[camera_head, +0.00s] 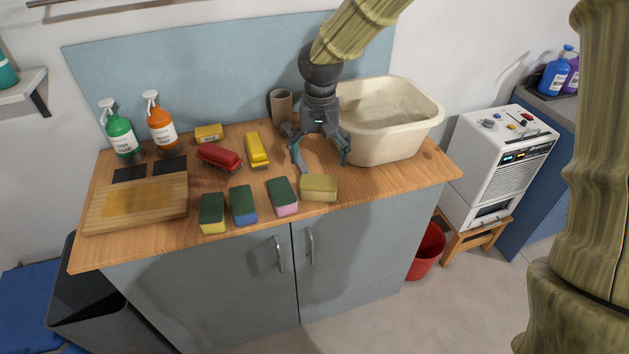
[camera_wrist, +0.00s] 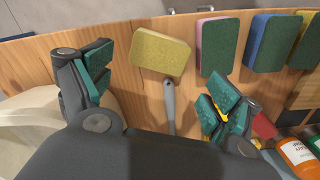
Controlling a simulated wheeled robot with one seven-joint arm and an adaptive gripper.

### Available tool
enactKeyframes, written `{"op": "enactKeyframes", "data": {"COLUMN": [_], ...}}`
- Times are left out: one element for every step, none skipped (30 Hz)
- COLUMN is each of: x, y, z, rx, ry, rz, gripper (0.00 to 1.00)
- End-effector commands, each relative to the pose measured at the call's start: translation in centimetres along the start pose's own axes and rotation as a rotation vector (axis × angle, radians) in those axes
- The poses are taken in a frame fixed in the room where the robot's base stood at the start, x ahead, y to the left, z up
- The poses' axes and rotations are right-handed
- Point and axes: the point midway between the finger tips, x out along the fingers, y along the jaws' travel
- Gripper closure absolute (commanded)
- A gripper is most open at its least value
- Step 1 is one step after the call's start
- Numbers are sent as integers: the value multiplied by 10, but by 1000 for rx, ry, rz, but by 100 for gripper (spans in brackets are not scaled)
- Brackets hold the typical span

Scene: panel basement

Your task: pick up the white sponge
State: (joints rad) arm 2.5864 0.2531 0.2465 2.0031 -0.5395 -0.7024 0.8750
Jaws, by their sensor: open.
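No sponge looks plainly white. The palest is a plain tan-yellow sponge (camera_head: 318,187) lying at the counter's front edge, right of the other sponges. It also shows in the wrist view (camera_wrist: 160,52), at top centre. My gripper (camera_head: 322,158) is open and empty over the counter, behind this sponge. In the wrist view its teal-padded fingers (camera_wrist: 160,88) are spread wide, with the tan sponge beyond them and apart from them. A grey handle (camera_wrist: 169,105) lies between the fingers in that view.
Left of the tan sponge lie pink-green (camera_head: 283,196), blue-green (camera_head: 243,205) and yellow-green (camera_head: 213,213) sponges. Behind are a red brush (camera_head: 219,157), a yellow brush (camera_head: 257,150) and a brown cup (camera_head: 281,106). A cream basin (camera_head: 425,125) stands right, close to my gripper.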

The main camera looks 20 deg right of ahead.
Motion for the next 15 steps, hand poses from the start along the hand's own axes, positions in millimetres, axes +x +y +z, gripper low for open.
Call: {"op": "enactKeyframes", "data": {"x": [1, 2, 5, 8, 12, 17, 22, 26, 31, 34, 38, 42, 45, 47, 50], "y": [0, 0, -1, -2, -3, -4, -5, -5, -6, -6, -6, -6, -6, -6, -6], "z": [0, 0, 0, 0, 0, 0, 0, 1, 0, 0, 0, 0, 0, 0, 0], "rx": [2, 2, 1, 0, -3, -5, -5, -6, -7, -8, -8, -8, -8, -8, -8], "ry": [0, -1, -1, -2, -3, -2, -2, -3, -3, -1, -1, -2, -2, -1, 0], "rz": [3, 4, 5, 6, 6, 5, 5, 5, 5, 5, 5, 5, 5, 5, 4], "gripper": [10, 10, 10, 10, 10, 10, 10, 10, 10, 10, 10, 10, 10, 10, 10]}}
